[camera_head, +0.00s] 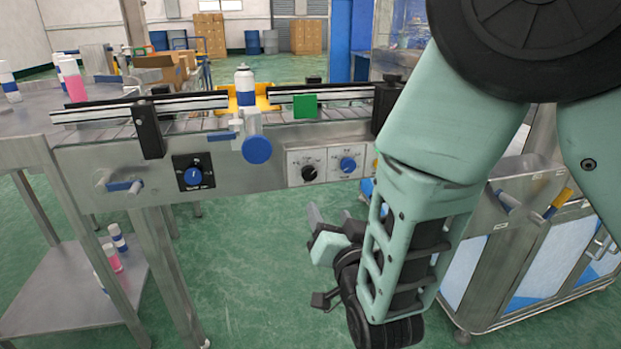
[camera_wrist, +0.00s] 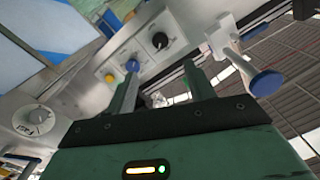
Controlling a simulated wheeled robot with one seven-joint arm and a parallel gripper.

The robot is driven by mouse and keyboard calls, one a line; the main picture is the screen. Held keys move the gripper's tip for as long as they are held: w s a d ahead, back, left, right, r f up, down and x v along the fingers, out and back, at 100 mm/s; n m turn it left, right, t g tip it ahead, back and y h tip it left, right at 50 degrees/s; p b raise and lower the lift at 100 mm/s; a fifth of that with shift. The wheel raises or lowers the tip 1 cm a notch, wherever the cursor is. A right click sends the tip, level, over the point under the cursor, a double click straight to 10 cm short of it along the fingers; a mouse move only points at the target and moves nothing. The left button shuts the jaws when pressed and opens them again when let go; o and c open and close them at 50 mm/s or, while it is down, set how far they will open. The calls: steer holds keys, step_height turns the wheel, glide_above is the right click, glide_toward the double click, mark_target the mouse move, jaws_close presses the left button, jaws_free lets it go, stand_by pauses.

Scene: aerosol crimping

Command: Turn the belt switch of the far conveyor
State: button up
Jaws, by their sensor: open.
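The conveyor (camera_head: 240,160) has several controls on its front side. A black plate with a blue knob (camera_head: 193,174) is at left. A pale panel holds a black knob (camera_head: 309,173) and a blue knob (camera_head: 347,164). I cannot tell which is the far conveyor's belt switch. My gripper (camera_head: 318,228) is below the pale panel, apart from it. In the wrist view my gripper (camera_wrist: 160,72) is open and empty, its fingers pointing toward the black knob (camera_wrist: 160,40) and blue knob (camera_wrist: 132,65). A yellow button (camera_wrist: 109,77) and a pale dial (camera_wrist: 40,116) also show there.
A blue round handwheel (camera_head: 257,149) sticks out from the conveyor front. A white bottle (camera_head: 245,88) stands on the belt. A steel cabinet (camera_head: 530,255) is at right, partly behind my arm. Green floor (camera_head: 250,290) lies clear between.

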mark_target(310, 176)
steer(key=x, duration=1.5)
steer(key=shift+w, duration=0.15)
steer(key=c, duration=1)
